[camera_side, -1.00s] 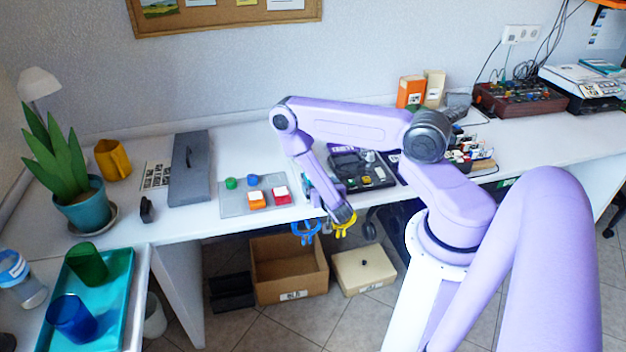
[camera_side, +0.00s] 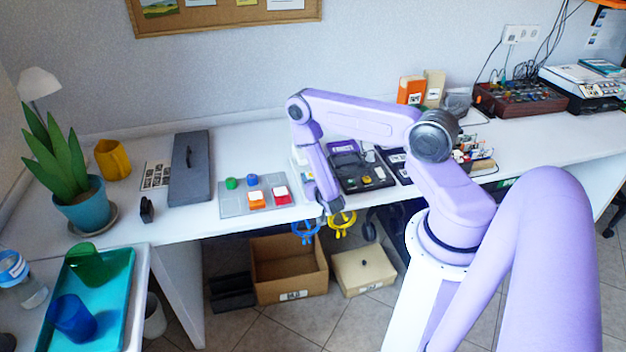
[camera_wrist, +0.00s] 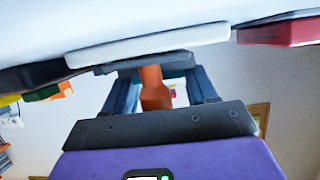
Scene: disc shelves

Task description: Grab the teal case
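I cannot pick out a teal case in either view. In the wrist view, a long white slab-like edge (camera_wrist: 150,46) lies across the top, just beyond my gripper (camera_wrist: 165,75). A red case-like edge (camera_wrist: 280,32) is at the upper right, and a dark green one (camera_wrist: 42,92) is at the left. My gripper's two dark fingers stand apart, with an orange-brown thing (camera_wrist: 153,90) showing between them. A dark bar crosses near the fingertips, and whether they touch anything is unclear. In the side view my gripper is low by the desk's front edge, largely hidden by my wrist.
The white desk (camera_side: 260,150) holds a grey board (camera_side: 230,208) with coloured blocks and a black device (camera_side: 362,172). Blue (camera_side: 305,230) and yellow (camera_side: 342,222) rings are at the front edge. A cardboard box (camera_side: 288,270) is on the floor. A teal tray (camera_side: 115,300) is at left.

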